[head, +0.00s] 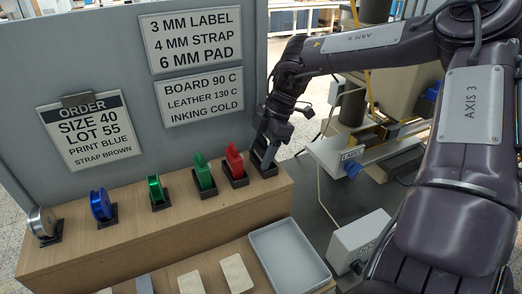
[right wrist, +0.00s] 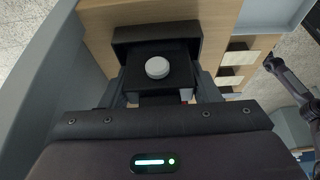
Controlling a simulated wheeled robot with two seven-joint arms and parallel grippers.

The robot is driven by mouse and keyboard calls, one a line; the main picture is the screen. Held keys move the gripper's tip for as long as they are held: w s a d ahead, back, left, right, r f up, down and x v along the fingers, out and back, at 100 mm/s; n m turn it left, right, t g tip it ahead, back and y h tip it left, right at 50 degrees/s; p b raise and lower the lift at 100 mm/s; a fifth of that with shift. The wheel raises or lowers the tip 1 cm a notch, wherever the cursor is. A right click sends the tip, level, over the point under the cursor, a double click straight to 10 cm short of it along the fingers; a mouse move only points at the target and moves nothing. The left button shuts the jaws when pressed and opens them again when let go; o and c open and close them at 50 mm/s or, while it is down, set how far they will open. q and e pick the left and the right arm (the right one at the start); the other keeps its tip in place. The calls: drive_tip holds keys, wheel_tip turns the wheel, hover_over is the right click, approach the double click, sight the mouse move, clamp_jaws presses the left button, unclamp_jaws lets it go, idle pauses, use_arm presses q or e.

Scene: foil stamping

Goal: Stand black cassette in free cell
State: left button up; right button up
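The black cassette (right wrist: 180,77), a dark block with a white round disc on it, sits between the fingers of my right gripper (right wrist: 157,92) in the right wrist view. The fingers lie close along both its sides and look shut on it. A black cell (right wrist: 128,36) surrounds its far end; how deep it sits is hidden. In the head view my right gripper (head: 265,150) points down at the rightmost cell (head: 262,173) on the wooden shelf. The cassette is mostly hidden there by the gripper.
Left of this cell, a red cassette (head: 235,161), green ones (head: 203,172) (head: 156,189), a blue one (head: 101,205) and a silver one (head: 43,223) stand in a row. A grey panel (head: 100,30) rises behind. A grey tray (head: 287,255) lies in front.

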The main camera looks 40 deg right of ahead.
drive_tip(key=shift+r, duration=0.3)
drive_tip(key=shift+o, duration=0.3)
drive_tip(key=shift+w+d+r, duration=0.15)
drive_tip(key=shift+d+r, duration=0.05)
drive_tip(key=shift+r, duration=0.05)
drive_tip(key=v, duration=0.3)
drive_tip(key=b+v, duration=0.1)
drive_tip(key=v, duration=0.1)
drive_tip(key=shift+s+r, duration=0.3)
drive_tip(key=shift+d+r, duration=0.25)
drive_tip(key=shift+r, duration=0.2)
